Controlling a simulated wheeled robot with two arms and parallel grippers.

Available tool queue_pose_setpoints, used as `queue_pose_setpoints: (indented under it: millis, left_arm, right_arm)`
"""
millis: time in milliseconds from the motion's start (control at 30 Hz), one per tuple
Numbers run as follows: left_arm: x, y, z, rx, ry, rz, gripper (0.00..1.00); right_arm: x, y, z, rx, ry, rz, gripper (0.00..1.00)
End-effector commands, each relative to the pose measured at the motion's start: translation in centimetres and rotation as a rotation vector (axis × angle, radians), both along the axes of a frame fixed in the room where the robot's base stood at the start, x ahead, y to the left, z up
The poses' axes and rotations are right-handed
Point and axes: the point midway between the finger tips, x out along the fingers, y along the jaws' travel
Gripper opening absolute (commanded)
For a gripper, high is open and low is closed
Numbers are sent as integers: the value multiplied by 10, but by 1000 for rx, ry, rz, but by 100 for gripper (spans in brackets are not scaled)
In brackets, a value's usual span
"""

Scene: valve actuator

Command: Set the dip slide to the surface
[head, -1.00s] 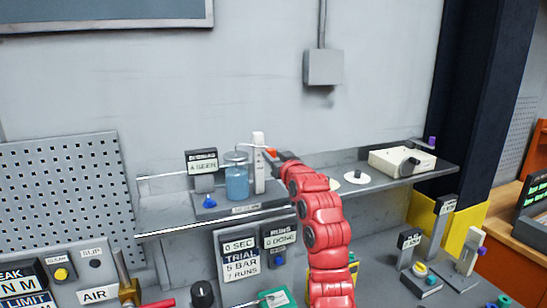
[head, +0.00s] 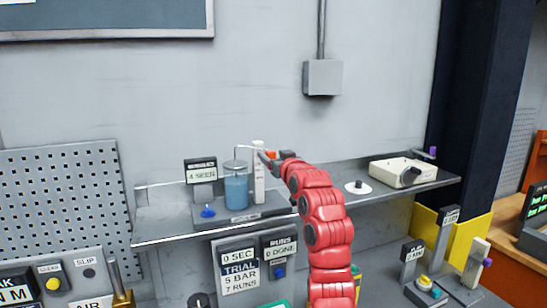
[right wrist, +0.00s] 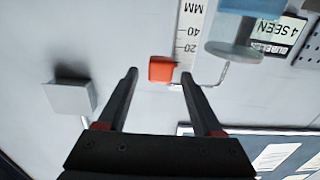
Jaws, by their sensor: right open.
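The dip slide looks to be the small orange block (right wrist: 161,68) in the right wrist view, beside a white scale post marked in MM (right wrist: 187,40). A thin bent wire runs from near it toward the clear vessel of blue liquid (head: 236,187), which stands on the shelf left of the post (head: 258,172). My right gripper (right wrist: 158,74) is open. In the wrist view its fingertips lie on either side of the orange block, with gaps; I cannot tell the depth between them. In the head view this gripper (head: 272,157) is at the post's upper right. My left gripper is not in view.
The shelf (head: 160,232) carries a small sign (head: 201,170), a blue knob (head: 208,211), a white disc (head: 357,188) and a cream box (head: 402,172). A grey wall box (head: 322,78) hangs behind. Panels and levers stand below.

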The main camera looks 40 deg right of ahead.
Motion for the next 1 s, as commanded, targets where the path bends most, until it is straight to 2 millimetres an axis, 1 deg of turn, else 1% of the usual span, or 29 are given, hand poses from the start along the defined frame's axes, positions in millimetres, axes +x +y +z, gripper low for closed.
queue_pose_setpoints:
  millis: [167, 267, 367, 467, 600, 800, 900, 1000]
  left_arm:
    - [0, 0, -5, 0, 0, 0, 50]
    - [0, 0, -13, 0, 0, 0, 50]
    - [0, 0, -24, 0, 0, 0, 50]
    - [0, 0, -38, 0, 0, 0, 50]
    - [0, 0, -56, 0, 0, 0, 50]
    - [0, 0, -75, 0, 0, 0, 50]
    - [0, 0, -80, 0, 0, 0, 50]
    - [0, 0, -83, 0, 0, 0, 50]
  right_arm:
    - [-5, 1, -2, 0, -1, 0, 68]
    - [-16, 4, -3, -1, -2, 1, 68]
    - [-34, 7, -6, -4, -3, -3, 68]
    - [-57, 13, -7, -4, -4, -2, 68]
    - [-94, 22, -7, -5, -5, -2, 68]
    - [-140, 32, -4, -5, -4, -3, 68]
    - [-154, 36, -3, -1, -2, -1, 68]
    - [-164, 39, -2, -1, -2, 0, 68]
